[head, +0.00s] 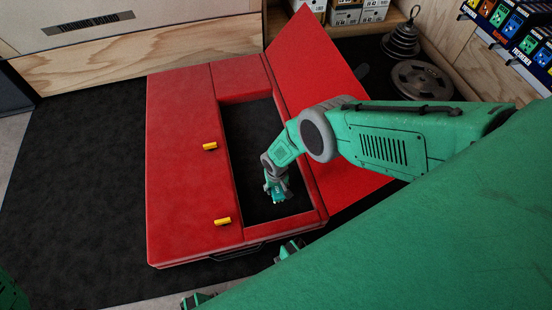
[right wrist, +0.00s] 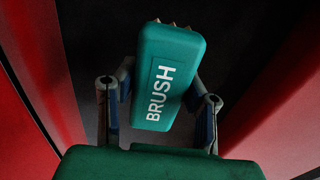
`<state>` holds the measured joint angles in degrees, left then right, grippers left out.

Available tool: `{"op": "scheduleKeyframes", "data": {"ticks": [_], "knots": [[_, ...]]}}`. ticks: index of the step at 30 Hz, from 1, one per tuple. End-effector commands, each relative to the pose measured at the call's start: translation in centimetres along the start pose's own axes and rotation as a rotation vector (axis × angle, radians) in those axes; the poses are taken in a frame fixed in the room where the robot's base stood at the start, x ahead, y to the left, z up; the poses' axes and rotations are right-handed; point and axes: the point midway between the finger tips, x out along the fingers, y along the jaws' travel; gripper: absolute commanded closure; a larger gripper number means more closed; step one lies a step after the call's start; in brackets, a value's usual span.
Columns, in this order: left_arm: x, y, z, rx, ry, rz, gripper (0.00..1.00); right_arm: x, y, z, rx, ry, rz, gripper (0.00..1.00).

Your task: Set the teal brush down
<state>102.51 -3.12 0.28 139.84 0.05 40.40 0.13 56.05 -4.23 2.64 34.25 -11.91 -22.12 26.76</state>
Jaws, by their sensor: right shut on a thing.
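The teal brush (right wrist: 168,75) has white "BRUSH" lettering and bristle tips at its far end. My right gripper (right wrist: 160,92) is shut on it, one finger on each side. In the head view the brush (head: 279,195) is small and hangs below my right gripper (head: 274,180), over the dark opening of a red padded case (head: 180,190). In the right wrist view red walls stand left and right of the brush, with dark space beyond it. I cannot tell whether the brush touches the bottom. My left gripper is not in view.
The case's red flap (head: 310,70) lies open to the right. Two yellow pieces (head: 209,146) sit on the case's left part. Weight plates (head: 421,80) and boxes (head: 345,14) are at the back right. Dark mat (head: 85,180) on the left is clear.

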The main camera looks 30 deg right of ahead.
Motion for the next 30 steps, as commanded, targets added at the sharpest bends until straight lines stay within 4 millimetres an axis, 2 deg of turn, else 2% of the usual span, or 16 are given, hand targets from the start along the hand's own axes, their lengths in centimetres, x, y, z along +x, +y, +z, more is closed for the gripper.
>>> {"op": "scheduleKeyframes", "data": {"ticks": [17,18,19,20,30], "knots": [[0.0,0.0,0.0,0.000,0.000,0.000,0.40,1.1,-0.1,0.0,-0.001,0.000,-0.001,0.99],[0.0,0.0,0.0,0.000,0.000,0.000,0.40,1.1,0.0,0.1,-0.001,0.000,-0.001,0.56],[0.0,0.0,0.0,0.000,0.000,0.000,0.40,1.1,0.0,0.1,-0.001,-0.001,0.000,0.46],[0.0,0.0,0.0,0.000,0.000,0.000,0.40,1.1,0.0,0.1,-0.001,-0.001,0.000,0.42],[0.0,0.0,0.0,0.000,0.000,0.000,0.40,1.1,-0.1,0.1,-0.001,-0.001,0.000,0.42]]}}
